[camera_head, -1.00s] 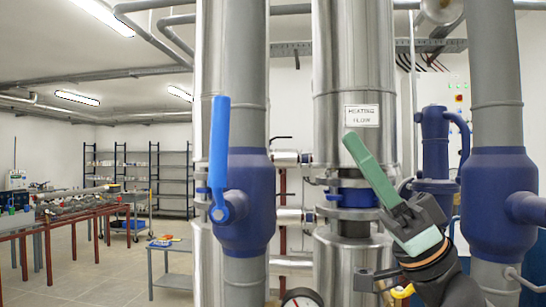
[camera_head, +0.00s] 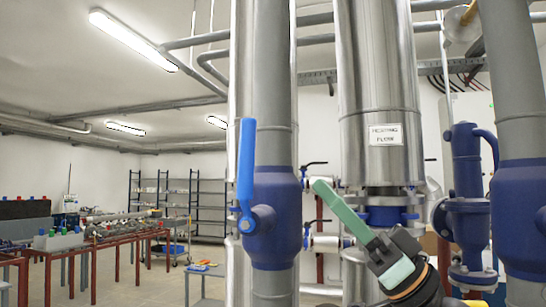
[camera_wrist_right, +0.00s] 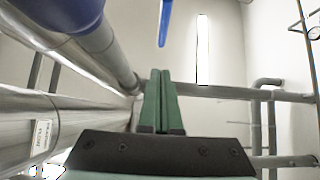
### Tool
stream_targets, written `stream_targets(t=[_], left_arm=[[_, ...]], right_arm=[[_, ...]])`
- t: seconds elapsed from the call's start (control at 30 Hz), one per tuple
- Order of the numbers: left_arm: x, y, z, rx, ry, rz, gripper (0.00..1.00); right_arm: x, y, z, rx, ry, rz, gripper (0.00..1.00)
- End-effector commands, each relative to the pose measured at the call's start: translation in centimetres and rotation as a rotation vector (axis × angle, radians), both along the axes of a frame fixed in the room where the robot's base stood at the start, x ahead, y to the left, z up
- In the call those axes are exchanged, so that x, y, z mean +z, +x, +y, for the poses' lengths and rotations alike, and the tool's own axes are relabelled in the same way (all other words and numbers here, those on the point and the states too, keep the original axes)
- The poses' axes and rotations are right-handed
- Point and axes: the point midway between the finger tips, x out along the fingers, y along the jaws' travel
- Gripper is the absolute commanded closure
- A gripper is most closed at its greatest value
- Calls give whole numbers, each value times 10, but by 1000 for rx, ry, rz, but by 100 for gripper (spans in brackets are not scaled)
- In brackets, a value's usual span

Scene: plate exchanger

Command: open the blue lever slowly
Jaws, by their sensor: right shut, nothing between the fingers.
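The blue lever (camera_head: 246,165) stands upright on the left side of a dark blue valve body (camera_head: 273,222) in the head view. Its lower end joins the valve at a round blue hub. My right gripper (camera_head: 319,187) has green fingers, pressed together and empty. In the picture it is right of the valve and points up and left, apart from the lever. In the right wrist view the shut fingers (camera_wrist_right: 160,75) point up, and the end of the blue lever (camera_wrist_right: 165,22) shows just above and beyond their tips. My left gripper is not in view.
Steel and grey vertical pipes stand behind and beside the valve, one labelled "heating flow" (camera_head: 386,135). Another blue valve (camera_head: 467,205) stands at the right. Red-legged tables (camera_head: 95,250) and shelves stand far left. The space left of the lever is open.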

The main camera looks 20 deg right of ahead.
Motion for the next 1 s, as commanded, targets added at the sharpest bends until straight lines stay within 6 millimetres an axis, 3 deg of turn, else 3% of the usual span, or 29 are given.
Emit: stream_targets(t=[0.03,0.3,0.6,1.0], left_arm=[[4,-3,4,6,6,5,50],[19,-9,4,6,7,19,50],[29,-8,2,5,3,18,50],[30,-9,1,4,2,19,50]], right_arm=[[13,3,6,6,4,-2,100],[46,22,34,6,1,0,100],[42,40,60,2,0,1,100],[41,42,64,1,-1,0,100]])
